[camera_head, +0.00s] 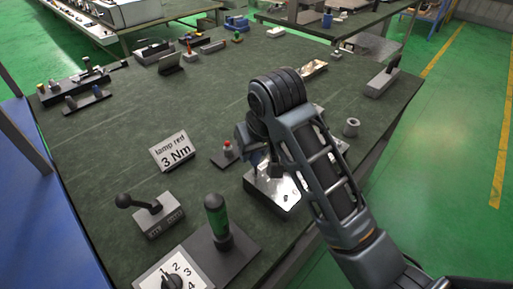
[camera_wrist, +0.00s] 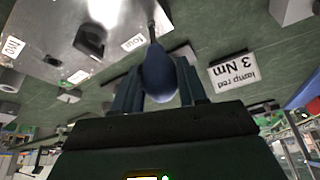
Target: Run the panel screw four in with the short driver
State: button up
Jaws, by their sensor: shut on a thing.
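My gripper (camera_wrist: 160,92) is shut on the blue handle of a driver (camera_wrist: 158,70), low over the front right of the bench. The driver's thin dark shaft points away from the gripper to the shiny metal panel (camera_wrist: 50,35). Its tip lies near the top edge of the wrist view, beside the label "four" (camera_wrist: 133,43); I cannot tell whether it touches a screw. In the head view the panel (camera_head: 272,193) is partly hidden by my arm. The screw itself is not clear.
A sign "lamp red 3 Nm" (camera_head: 173,151) stands left of the panel. A small block with a red button (camera_head: 227,152) is nearer. The bench's middle is clear.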

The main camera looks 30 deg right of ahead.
jog(key=shift+m, duration=0.4)
jog(key=shift+a, duration=0.1)
jog(key=m+h, duration=0.1)
jog(key=m, duration=0.2)
jog(key=shift+w+m+h, duration=0.15)
jog(key=shift+m+h, duration=0.25)
jog(key=shift+g, duration=0.3)
jog(key=shift+a+m, duration=0.1)
jog(key=shift+m, duration=0.6)
jog(key=shift+w+m+g+h, duration=0.1)
jog(key=shift+m+g+h, duration=0.4)
jog(key=shift+m, duration=0.9)
jog(key=shift+w+f+m+g+h, duration=0.1)
jog(key=shift+m+g+h, duration=0.25)
jog(key=shift+m, duration=1.55)
